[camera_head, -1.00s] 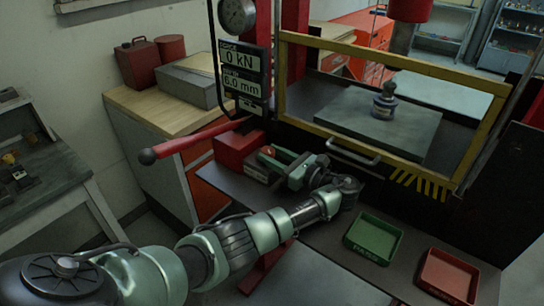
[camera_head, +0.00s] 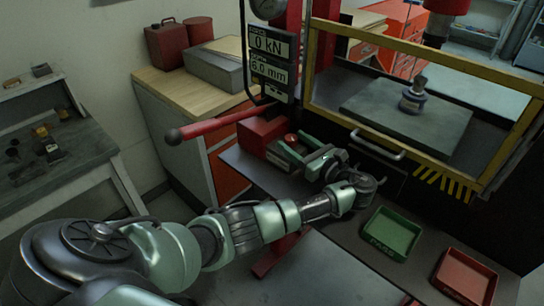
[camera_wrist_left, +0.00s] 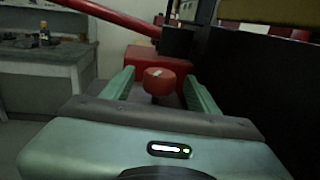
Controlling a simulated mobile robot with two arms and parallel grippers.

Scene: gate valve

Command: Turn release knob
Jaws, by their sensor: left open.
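The release knob (camera_head: 290,138) is a small round red knob on the red pump block at the foot of the press. In the left wrist view the red knob (camera_wrist_left: 158,80) sits between the two green fingers, with space visible on both sides. A light mark shows on its face. My left gripper (camera_head: 290,152) is open and points at the knob from the right; its fingers (camera_wrist_left: 160,88) show in the left wrist view. I cannot tell how deep the knob sits between the fingertips. My right gripper is not in view.
A long red lever (camera_head: 215,126) with a black ball end sticks out left above the knob. The yellow-framed guard (camera_head: 408,46) with a handle stands to the right. Green (camera_head: 391,233) and red (camera_head: 466,276) trays lie on the shelf. A display (camera_head: 270,60) reads 0 kN and 6.0 mm.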

